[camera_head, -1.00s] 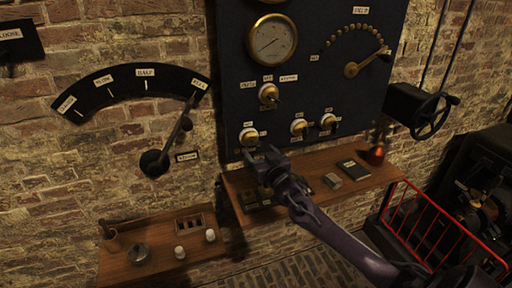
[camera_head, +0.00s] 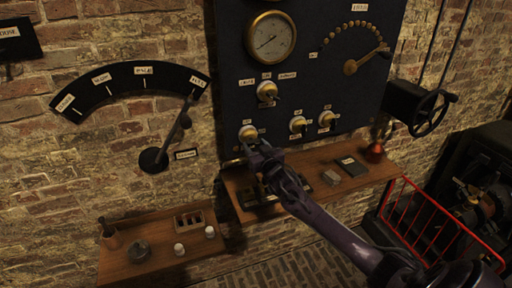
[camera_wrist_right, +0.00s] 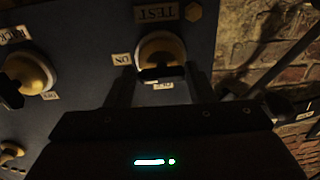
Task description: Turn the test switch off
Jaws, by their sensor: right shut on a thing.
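The test switch (camera_head: 248,133) is a round brass switch with a black handle, at the lower left of the dark panel. In the right wrist view the switch (camera_wrist_right: 162,48) appears upside down, with a TEST label (camera_wrist_right: 157,14), an ON label at its left and a partly hidden OFF label below it in the picture. My right gripper (camera_head: 255,149) is at the switch. Its fingers (camera_wrist_right: 160,82) are on either side of the black handle (camera_wrist_right: 162,73), shut on it. The handle lies about level across the picture. My left gripper is not in view.
Other brass switches (camera_head: 298,125) sit to the right on the panel (camera_head: 225,80). A wooden shelf (camera_head: 375,178) with a dark box (camera_head: 352,167) and a copper-coloured object (camera_head: 374,150) is below. A large lever (camera_head: 174,135) on the wall is to the left.

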